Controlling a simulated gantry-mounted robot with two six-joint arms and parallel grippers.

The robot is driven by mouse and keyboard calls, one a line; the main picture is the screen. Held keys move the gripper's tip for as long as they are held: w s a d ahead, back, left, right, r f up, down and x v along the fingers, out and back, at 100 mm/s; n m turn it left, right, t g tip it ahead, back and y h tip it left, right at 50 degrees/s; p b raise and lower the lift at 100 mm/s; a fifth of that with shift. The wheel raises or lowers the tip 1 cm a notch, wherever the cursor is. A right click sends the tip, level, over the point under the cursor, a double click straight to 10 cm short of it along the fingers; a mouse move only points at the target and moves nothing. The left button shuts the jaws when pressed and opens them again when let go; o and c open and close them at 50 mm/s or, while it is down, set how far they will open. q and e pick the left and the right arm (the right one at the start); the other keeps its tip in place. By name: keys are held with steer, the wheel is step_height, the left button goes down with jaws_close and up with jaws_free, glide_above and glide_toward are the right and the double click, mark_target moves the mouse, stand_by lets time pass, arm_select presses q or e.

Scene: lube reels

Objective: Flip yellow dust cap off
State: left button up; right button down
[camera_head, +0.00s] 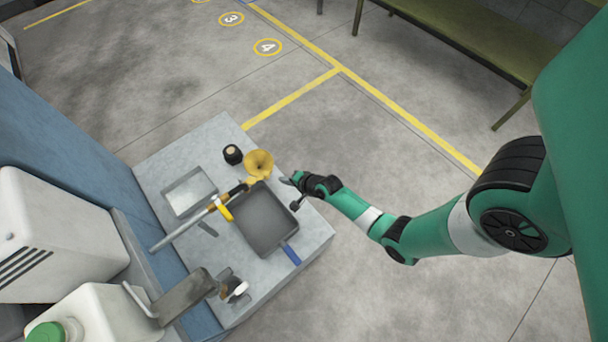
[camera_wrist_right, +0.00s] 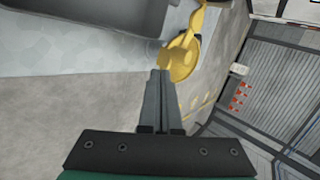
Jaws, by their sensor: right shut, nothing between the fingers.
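A yellow piece that looks like the dust cap (camera_head: 225,209) sits at the pan-side end of a grey pipe-like nozzle (camera_head: 180,232) on the bench; whether it is fully seated is too small to tell. My right gripper (camera_head: 288,181) is shut and empty, over the bench's right edge beside the dark pan. In the right wrist view its fingers (camera_wrist_right: 160,74) are together, close to the yellow funnel (camera_wrist_right: 184,52); touching or apart is unclear. The dust cap cannot be made out there. My left gripper is not in view.
The dark pan (camera_head: 262,222) with a blue handle lies on the grey bench (camera_head: 292,266). The brass-yellow funnel (camera_head: 258,163), a black jar (camera_head: 232,155) and a small metal tray (camera_head: 190,192) stand behind. A grey tap-like fitting (camera_head: 186,292) and white containers (camera_head: 100,312) are at lower left.

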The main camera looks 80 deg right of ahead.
steer(key=s+r+p, duration=0.4)
steer(key=s+r, duration=0.2)
steer(key=s, duration=0.1)
steer(key=shift+s+a+r+p, duration=0.4)
steer(key=shift+a, duration=0.05)
